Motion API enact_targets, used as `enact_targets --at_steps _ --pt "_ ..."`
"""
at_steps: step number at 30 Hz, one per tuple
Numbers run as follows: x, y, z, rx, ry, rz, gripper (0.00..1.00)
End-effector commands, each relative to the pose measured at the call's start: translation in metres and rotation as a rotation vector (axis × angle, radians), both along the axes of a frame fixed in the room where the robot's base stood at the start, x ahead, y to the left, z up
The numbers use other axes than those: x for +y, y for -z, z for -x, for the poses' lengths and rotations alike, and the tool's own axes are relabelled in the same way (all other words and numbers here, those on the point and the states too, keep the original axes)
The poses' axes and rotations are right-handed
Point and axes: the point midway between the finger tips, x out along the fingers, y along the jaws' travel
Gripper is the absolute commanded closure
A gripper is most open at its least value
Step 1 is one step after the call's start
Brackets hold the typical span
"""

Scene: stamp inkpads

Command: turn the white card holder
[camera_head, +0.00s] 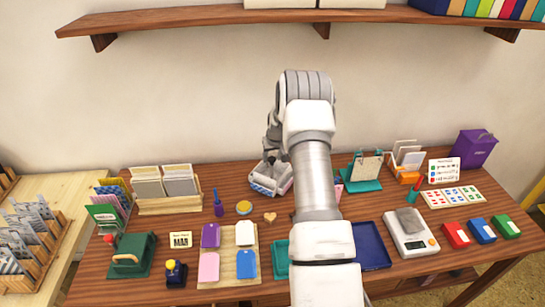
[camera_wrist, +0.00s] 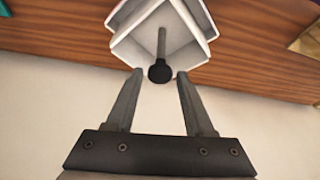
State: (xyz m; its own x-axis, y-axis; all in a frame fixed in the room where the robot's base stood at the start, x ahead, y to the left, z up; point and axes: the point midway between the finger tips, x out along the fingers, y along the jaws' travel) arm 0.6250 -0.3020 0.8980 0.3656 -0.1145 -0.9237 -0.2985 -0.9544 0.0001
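The white card holder (camera_wrist: 172,32) shows at the top of the wrist view as folded white panels around a grey upright rod with a black round knob (camera_wrist: 159,73). My gripper (camera_wrist: 159,77) is open, with one finger on each side of the knob and a visible gap to each finger. The fingers do not appear to touch the holder. In the head view my arm reaches toward the back of the table. A pale grey-white shape (camera_head: 269,178) shows left of the arm, but I cannot clearly separate holder from gripper there.
A wooden card rack (camera_head: 165,190) stands left and a teal stand (camera_head: 362,172) right of my arm. A purple bottle (camera_head: 218,203), round yellow pad (camera_head: 244,208) and wooden heart (camera_head: 270,217) lie in front. A shelf (camera_head: 270,20) hangs above.

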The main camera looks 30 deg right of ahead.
Motion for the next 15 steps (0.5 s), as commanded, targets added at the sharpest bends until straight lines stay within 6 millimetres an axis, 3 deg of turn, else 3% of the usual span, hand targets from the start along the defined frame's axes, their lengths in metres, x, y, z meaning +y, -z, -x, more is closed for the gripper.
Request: enact_targets --at_steps 1,8,15 --pt "0.0 -0.0001 0.0001 0.0 0.0 0.0 0.58" --pt "0.0001 -0.0001 0.0002 0.0 0.0 0.0 0.99" --pt "0.0001 -0.0002 0.0002 0.001 0.0 0.0 1.0"
